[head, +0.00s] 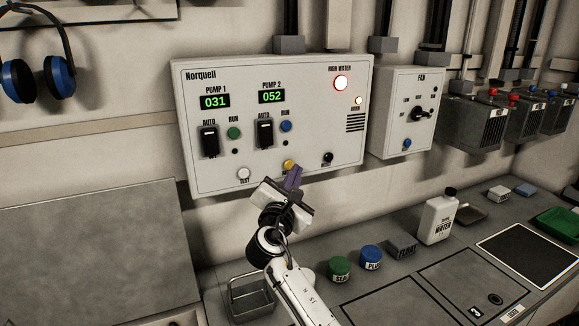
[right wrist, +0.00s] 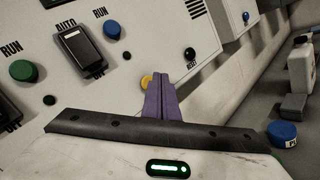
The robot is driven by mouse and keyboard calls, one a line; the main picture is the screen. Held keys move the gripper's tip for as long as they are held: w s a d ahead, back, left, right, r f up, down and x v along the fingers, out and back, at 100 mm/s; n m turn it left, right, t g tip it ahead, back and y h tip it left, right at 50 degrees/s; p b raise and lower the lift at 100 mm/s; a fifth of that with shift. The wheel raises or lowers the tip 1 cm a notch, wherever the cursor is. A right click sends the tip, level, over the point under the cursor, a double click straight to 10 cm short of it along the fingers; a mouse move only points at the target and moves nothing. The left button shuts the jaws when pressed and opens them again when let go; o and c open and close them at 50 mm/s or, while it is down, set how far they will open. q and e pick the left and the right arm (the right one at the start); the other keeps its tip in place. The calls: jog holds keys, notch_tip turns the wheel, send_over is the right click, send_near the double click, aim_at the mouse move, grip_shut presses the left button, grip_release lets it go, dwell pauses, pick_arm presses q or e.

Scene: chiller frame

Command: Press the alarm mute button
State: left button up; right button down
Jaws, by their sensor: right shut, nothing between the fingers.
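The Norquell alarm panel (head: 270,115) is on the wall. Its lower row has a white button (head: 243,173) marked TEST, a yellow button (head: 288,163) and a black button (head: 327,157). In the right wrist view the fingers (right wrist: 160,98) partly cover the yellow button (right wrist: 147,79). I cannot tell whether they touch it. My left gripper is out of view.
Below, the counter holds a green cap (head: 339,268), a blue cap (head: 371,257), a grey float block (head: 402,248) and a white bottle (head: 438,218).

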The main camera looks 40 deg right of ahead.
jog(key=shift+w, duration=0.15)
dwell(0.5)
jog(key=shift+w+d, duration=0.1)
jog(key=shift+w, duration=0.2)
jog(key=shift+w+d, duration=0.15)
jog(key=shift+w, duration=0.25)
dwell(0.7)
dwell(0.4)
jog(key=shift+s+a+p, duration=0.3)
jog(key=shift+s+p, duration=0.25)
jog(key=shift+s, duration=0.25)
jog(key=shift+s, duration=0.1)
jog(key=s+p, duration=0.1)
jog(key=s+a, duration=0.1)
jog(key=s, duration=0.1)
jog(key=s+p, duration=0.1)
jog(key=shift+s+a+p, duration=0.25)
jog(key=shift+s+p, duration=0.05)
